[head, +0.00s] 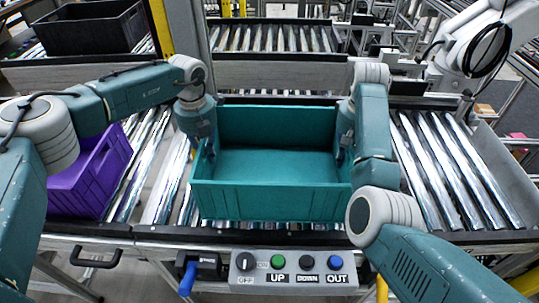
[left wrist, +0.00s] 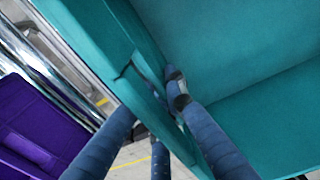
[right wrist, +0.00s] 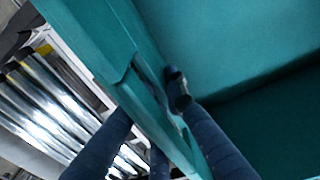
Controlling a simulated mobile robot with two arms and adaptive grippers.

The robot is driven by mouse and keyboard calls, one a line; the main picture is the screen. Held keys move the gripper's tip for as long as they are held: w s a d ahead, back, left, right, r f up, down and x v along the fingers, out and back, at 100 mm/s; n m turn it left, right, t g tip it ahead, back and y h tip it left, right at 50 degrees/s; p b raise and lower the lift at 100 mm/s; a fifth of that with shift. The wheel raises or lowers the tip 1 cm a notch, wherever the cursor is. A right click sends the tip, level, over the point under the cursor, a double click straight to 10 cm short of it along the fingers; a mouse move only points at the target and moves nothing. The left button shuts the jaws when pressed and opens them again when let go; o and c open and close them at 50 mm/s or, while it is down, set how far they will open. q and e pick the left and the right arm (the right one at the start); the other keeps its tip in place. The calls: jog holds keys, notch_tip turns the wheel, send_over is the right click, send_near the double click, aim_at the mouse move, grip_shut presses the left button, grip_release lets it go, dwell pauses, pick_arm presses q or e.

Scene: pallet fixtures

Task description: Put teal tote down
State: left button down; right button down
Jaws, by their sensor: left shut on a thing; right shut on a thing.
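The teal tote (head: 270,201) is upright and empty in the middle of the head view, over the roller conveyor. My left gripper (head: 208,146) is shut on its left wall; in the left wrist view (left wrist: 165,110) the fingers lie on both sides of that wall. My right gripper (head: 343,146) is shut on its right wall, and the right wrist view (right wrist: 165,105) shows fingers inside and outside it. The tote's underside is hidden, so I cannot tell whether it touches the rollers.
A purple tote (head: 92,175) stands at the left on rollers. Bare conveyor rollers (head: 452,170) lie to the right. A control panel (head: 293,271) with a knob and several buttons is at the front edge. A black tote (head: 92,27) sits on the back conveyor.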

aim_at(342, 172)
pick_arm(q)
jog(key=shift+a+f, duration=0.1)
jog(key=shift+a, duration=0.05)
pick_arm(e)
jog(key=shift+f, duration=0.1)
